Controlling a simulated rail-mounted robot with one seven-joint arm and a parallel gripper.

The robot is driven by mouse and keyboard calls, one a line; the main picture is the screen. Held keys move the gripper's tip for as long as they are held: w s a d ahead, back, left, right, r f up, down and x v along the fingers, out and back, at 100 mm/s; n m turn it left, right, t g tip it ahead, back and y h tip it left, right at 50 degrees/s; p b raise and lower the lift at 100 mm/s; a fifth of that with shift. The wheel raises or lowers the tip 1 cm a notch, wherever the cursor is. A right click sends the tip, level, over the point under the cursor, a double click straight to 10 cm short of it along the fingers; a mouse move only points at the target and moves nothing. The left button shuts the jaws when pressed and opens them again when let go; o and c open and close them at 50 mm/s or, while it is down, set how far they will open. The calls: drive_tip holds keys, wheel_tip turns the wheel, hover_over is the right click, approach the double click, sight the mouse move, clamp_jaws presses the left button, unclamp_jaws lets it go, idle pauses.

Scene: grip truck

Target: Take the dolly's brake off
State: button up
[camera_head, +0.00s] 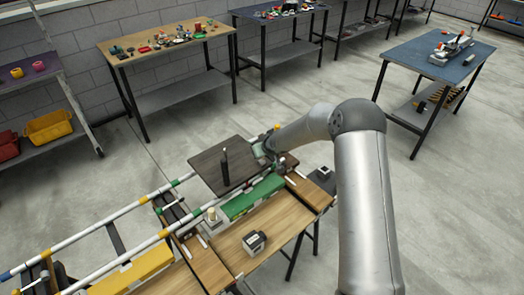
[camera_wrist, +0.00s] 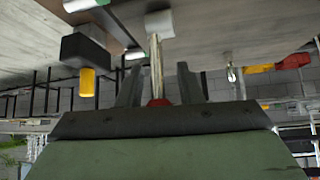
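The dolly has a dark square deck (camera_head: 208,163) and sits across two striped rails (camera_head: 125,213). A black upright post (camera_head: 224,166) stands on the deck. My gripper (camera_head: 264,152) is low at the deck's right edge, partly hidden by my arm. In the wrist view, which looks upside down, my gripper (camera_wrist: 158,72) has its two dark fingers apart. A thin metal rod (camera_wrist: 157,68) with a red end (camera_wrist: 158,103) lies between them, with gaps on both sides. It looks like the brake lever. The red end is close to the palm. A white block (camera_wrist: 159,23) is at the rod's other end.
A green block (camera_head: 250,197) and wooden boards (camera_head: 265,226) lie beside the dolly. A black block (camera_wrist: 86,49) with a yellow cylinder (camera_wrist: 88,82) is near the fingers in the wrist view. Workbenches (camera_head: 165,42) stand behind, with open floor between.

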drive_tip(key=shift+o, duration=0.4)
drive_tip(key=shift+f, duration=0.1)
drive_tip(key=shift+s+d+r, duration=0.15)
drive_tip(key=shift+s+r, duration=0.05)
drive_tip(key=v, duration=1.7)
